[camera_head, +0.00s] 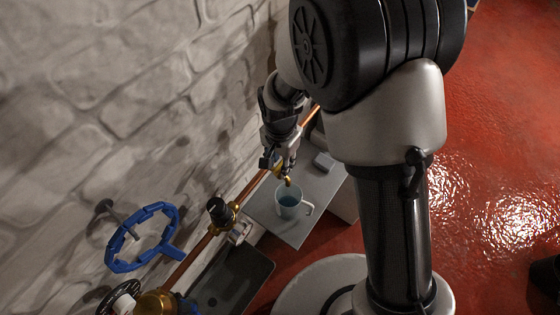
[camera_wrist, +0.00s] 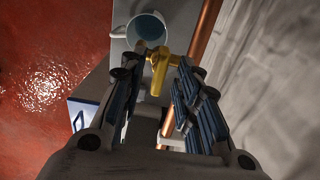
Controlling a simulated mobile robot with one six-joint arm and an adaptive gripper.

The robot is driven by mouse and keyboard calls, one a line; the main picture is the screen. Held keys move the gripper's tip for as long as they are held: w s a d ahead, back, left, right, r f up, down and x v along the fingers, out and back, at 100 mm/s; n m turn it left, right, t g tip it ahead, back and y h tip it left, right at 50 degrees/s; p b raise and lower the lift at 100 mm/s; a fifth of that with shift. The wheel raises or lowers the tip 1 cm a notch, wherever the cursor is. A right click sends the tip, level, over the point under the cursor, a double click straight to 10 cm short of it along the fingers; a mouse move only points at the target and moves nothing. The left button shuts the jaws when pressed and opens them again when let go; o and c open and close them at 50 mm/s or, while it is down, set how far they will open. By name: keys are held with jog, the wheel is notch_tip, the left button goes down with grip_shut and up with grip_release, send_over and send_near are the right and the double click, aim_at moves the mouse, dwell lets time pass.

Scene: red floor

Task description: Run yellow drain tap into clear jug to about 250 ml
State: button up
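The yellow drain tap (camera_wrist: 160,66) sits between my gripper's two fingers in the wrist view, with gaps at its sides. My gripper (camera_wrist: 157,72) is open around it; in the head view my gripper (camera_head: 281,160) is just above the tap (camera_head: 287,180), which is partly hidden. The clear jug (camera_head: 291,211) stands upright under the tap's outlet, its handle to the right. Bluish liquid seems to show inside, but I cannot read its level. I cannot make out a stream.
The jug stands on a grey platform (camera_head: 303,225) by the brick wall (camera_head: 110,90). A copper pipe (camera_head: 207,240) runs along the wall, with a black-knobbed brass valve (camera_head: 219,212) and a blue handwheel (camera_head: 125,245). A dark tray (camera_head: 232,282) lies at lower left.

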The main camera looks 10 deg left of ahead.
aim_at(281, 165)
notch_tip(281, 165, up, 12)
jog(key=shift+f, duration=0.2)
dwell(0.4)
jog(key=s+d+r+n+t+b, duration=0.1)
jog(key=s+d+r+b, duration=0.15)
jog(key=d, duration=0.45)
jog(key=s+d+r+n+t+b, duration=0.1)
jog(key=d+r+b, duration=0.25)
jog(key=d, duration=0.35)
jog(key=s+d+f+n+t+b, duration=0.2)
jog(key=s+d+b, duration=0.4)
jog(key=s+d, duration=0.3)
jog(key=shift+s+d+f+n+t, duration=0.15)
jog(key=shift+s+d+n+t, duration=0.15)
jog(key=shift+s, duration=0.6)
